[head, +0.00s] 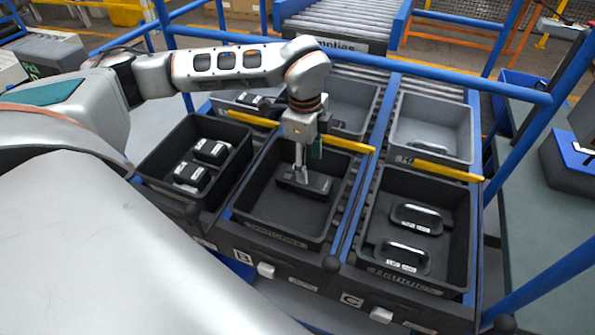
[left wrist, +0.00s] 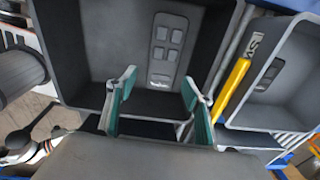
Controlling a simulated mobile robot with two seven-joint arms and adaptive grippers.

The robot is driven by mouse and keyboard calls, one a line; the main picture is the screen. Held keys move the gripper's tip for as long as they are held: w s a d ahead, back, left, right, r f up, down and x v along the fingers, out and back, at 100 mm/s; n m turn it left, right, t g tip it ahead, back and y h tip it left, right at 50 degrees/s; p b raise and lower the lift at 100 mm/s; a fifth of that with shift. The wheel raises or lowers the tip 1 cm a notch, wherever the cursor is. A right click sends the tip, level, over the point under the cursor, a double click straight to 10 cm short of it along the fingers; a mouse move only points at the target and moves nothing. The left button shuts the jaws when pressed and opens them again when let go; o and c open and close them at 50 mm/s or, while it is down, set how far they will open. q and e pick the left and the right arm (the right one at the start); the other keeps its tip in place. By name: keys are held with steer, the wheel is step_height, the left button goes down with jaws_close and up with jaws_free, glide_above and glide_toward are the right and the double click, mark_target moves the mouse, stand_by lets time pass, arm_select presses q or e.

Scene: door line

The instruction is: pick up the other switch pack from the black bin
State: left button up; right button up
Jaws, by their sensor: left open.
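A dark switch pack (head: 312,184) lies on the floor of the middle black bin (head: 262,207), marked B. It is the only pack I see in that bin. In the left wrist view the pack (left wrist: 168,50) shows several grey buttons and a small pale label at one end. My left gripper (head: 300,176) reaches down into the bin, over the left part of the pack. In the wrist view the gripper (left wrist: 160,88) has its teal-padded fingers apart, with nothing between them. The pack shows beyond the fingertips; I cannot tell whether they touch it. My right gripper is not in view.
The left bin (head: 158,168) holds two black-and-white parts. The right bin (head: 449,275), marked C, holds two dark handle-like parts (head: 403,257). Grey bins (head: 432,122) stand behind. Yellow bars (head: 348,145) and blue rails (head: 455,78) run close to my left arm.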

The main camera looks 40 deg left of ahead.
mark_target(320, 187)
arm_select(q)
steer(key=shift+w+a+f, duration=0.1)
steer(key=shift+a+f, duration=0.1)
steer(key=shift+a, duration=0.6)
steer(key=shift+a+f+n, duration=0.25)
steer(key=shift+a+n, duration=0.05)
steer(key=shift+d+f, duration=0.2)
steer(key=shift+f, duration=0.95)
steer(key=f, duration=0.4)
steer(key=shift+w+f, duration=0.35)
steer(key=shift+f, duration=0.05)
steer(key=c, duration=0.9)
